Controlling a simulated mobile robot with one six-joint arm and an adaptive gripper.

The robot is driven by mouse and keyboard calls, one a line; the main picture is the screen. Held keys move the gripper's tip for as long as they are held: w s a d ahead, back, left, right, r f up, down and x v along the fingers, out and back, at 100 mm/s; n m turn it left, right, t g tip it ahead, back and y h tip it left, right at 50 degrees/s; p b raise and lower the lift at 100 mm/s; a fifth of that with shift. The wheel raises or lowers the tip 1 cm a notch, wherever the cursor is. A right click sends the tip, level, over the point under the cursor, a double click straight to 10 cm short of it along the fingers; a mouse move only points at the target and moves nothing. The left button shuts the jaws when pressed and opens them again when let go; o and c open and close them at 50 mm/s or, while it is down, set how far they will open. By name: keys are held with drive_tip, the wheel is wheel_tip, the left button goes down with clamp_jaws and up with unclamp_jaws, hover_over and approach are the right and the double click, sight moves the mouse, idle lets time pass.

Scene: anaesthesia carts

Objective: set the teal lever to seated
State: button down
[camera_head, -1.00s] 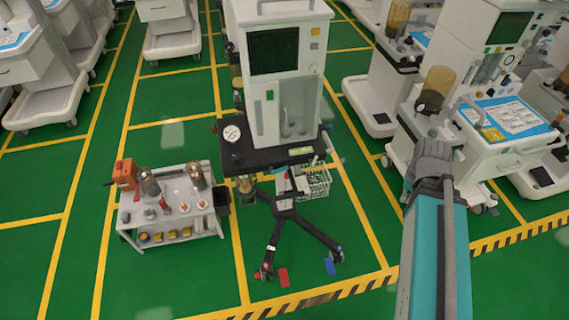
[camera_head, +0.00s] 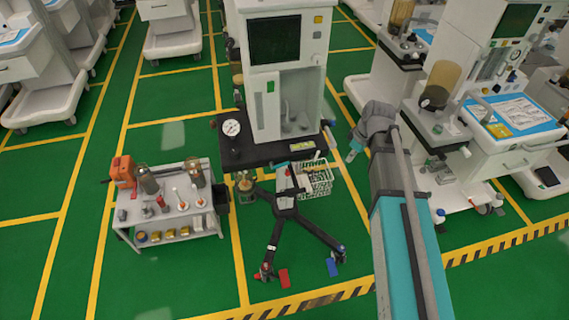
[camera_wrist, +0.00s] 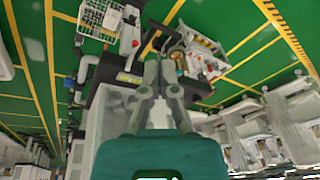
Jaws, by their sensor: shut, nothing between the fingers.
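A small teal strip (camera_head: 282,164), which may be the teal lever, shows at the front edge of the black shelf (camera_head: 240,155) under the white anaesthesia machine (camera_head: 285,75). It is too small to tell its setting. My gripper (camera_head: 352,156) is to the right of the machine in the head view, clear of the strip, with its fingers pointing down and left. The wrist view shows its fingers (camera_wrist: 159,62) together and empty, with the machine and black shelf behind them. I cannot make out the lever clearly in the wrist view.
A white wire basket (camera_head: 318,180) hangs below the shelf, above a black legged base (camera_head: 288,212). A small grey cart (camera_head: 180,218) with bottles stands at left. Another machine with a blue-topped surface (camera_head: 545,112) stands at right.

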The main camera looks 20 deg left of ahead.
drive_tip(key=w+a+f+n+y+b, duration=0.1)
drive_tip(key=w+a+n+b, duration=0.1)
drive_tip(key=a+n, duration=0.4)
drive_tip(key=w+a+f+n+g+y+b, duration=0.1)
drive_tip(key=a+n, duration=0.5)
drive_tip(key=a, duration=0.9)
drive_tip(key=shift+w+f+b, duration=0.55)
drive_tip(key=shift+w+f, duration=0.15)
drive_tip(key=shift+w, duration=0.25)
drive_tip(key=shift+f, duration=0.2)
drive_tip(key=b, duration=1)
hover_over(280, 165)
drive_tip(key=s, duration=0.1)
wheel_tip(280, 165, down, 9)
drive_tip(key=f+b, duration=0.1)
drive_tip(key=w+d+f+b, duration=0.1)
drive_tip(key=f, duration=0.1)
drive_tip(key=shift+w+d, duration=0.1)
drive_tip(key=shift+w+d+f+b, duration=0.15)
drive_tip(key=shift+f+b, duration=0.05)
drive_tip(key=shift+b, duration=0.2)
